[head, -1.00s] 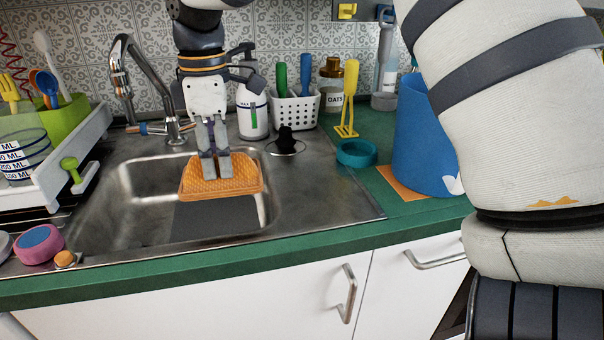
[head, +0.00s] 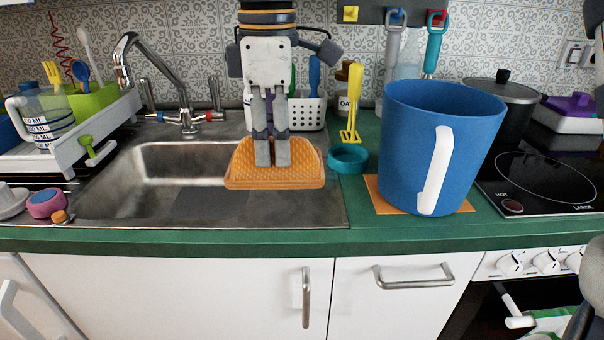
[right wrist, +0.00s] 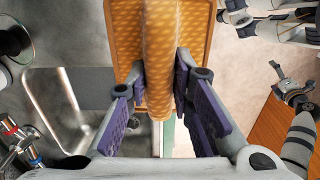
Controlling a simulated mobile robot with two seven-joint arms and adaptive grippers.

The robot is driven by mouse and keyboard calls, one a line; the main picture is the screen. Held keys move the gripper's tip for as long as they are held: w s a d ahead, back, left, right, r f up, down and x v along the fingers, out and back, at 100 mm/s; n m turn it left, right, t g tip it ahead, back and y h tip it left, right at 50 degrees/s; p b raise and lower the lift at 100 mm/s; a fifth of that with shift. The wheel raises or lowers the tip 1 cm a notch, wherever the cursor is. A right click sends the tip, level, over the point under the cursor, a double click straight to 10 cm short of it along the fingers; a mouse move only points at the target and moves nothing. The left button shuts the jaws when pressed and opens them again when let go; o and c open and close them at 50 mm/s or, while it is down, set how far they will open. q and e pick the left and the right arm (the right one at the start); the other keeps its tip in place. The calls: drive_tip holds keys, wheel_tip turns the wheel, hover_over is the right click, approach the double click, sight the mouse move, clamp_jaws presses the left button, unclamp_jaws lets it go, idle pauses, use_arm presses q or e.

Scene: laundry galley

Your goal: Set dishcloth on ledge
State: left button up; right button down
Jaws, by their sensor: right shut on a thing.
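The orange waffle-textured dishcloth (head: 290,172) hangs folded from my right gripper (head: 272,160), which is shut on its upper edge. In the head view it shows over the right part of the sink, above the sink's right rim. In the right wrist view the dishcloth (right wrist: 160,55) has a raised fold between the two purple-padded fingers of the gripper (right wrist: 162,95). The green ledge (head: 190,242) runs along the front of the sink and cabinets. My left gripper is not clearly visible.
The steel sink (head: 130,180) has a tall tap (head: 180,80) behind it. A teal ring (head: 348,160), a yellow utensil (head: 353,100) and a large blue mug (head: 435,135) on an orange mat stand to the right. A hob (head: 545,180) lies further right. A draining rack (head: 100,125) stands left.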

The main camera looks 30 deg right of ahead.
drive_tip(key=w+d+f, duration=0.1)
drive_tip(key=d+f, duration=0.1)
drive_tip(key=w+d+f, duration=0.4)
drive_tip(key=shift+d+f, duration=0.15)
drive_tip(key=shift+f, duration=0.25)
drive_tip(key=shift+w+d+f, duration=0.1)
drive_tip(key=shift+d+f, duration=0.05)
drive_tip(key=shift+f, duration=0.8)
drive_tip(key=shift+w+d+f, duration=0.1)
drive_tip(key=shift+d+f, duration=0.05)
drive_tip(key=shift+f, duration=0.8)
drive_tip(key=shift+f, duration=0.2)
drive_tip(key=c, duration=1.4)
unclamp_jaws()
drive_tip(key=shift+r, duration=0.1)
wheel_tip(320, 180, up, 12)
drive_tip(key=shift+s+r, duration=0.1)
